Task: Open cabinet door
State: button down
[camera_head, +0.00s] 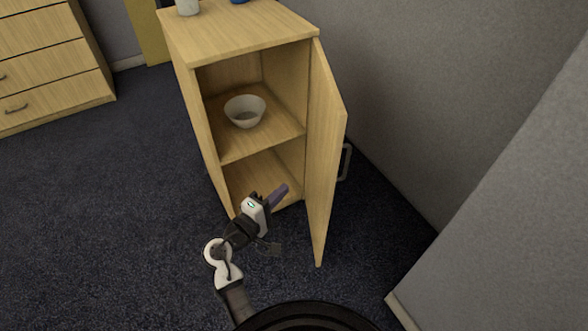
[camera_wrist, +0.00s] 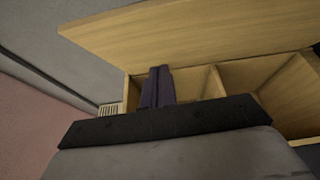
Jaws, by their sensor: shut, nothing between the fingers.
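The light wood cabinet (camera_head: 240,38) stands against the grey wall with its front opening facing me. Its door (camera_head: 325,150) is hinged on the right and stands wide open, with a metal handle (camera_head: 346,162) on its outer face. My gripper (camera_head: 280,195) is shut and empty, low in front of the opening, to the left of the door's inner face. In the wrist view the shut purple fingers (camera_wrist: 158,88) show in front of the cabinet, with the door panel (camera_wrist: 190,35) across the top. Whether the fingers touch the door I cannot tell.
A white bowl (camera_head: 245,111) sits on the cabinet's middle shelf. A white cup (camera_head: 188,6) and a blue item (camera_head: 239,1) stand on top. A drawer unit (camera_head: 45,60) is at the far left. Dark carpet (camera_head: 110,200) is clear at left; a grey wall (camera_head: 510,200) bounds the right.

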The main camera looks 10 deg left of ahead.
jog(key=p, duration=0.2)
send_near(327, 160)
jog(key=w, duration=0.4)
jog(key=shift+w+d+r+m+p, duration=0.1)
jog(key=shift+d+r+m+p, duration=0.15)
jog(key=shift+d, duration=0.3)
jog(key=shift+d+r+m+p, duration=0.1)
jog(key=shift+d+r+p, duration=0.15)
jog(key=shift+d, duration=0.25)
jog(key=shift+w+d+f, duration=0.15)
jog(key=shift+d, duration=0.4)
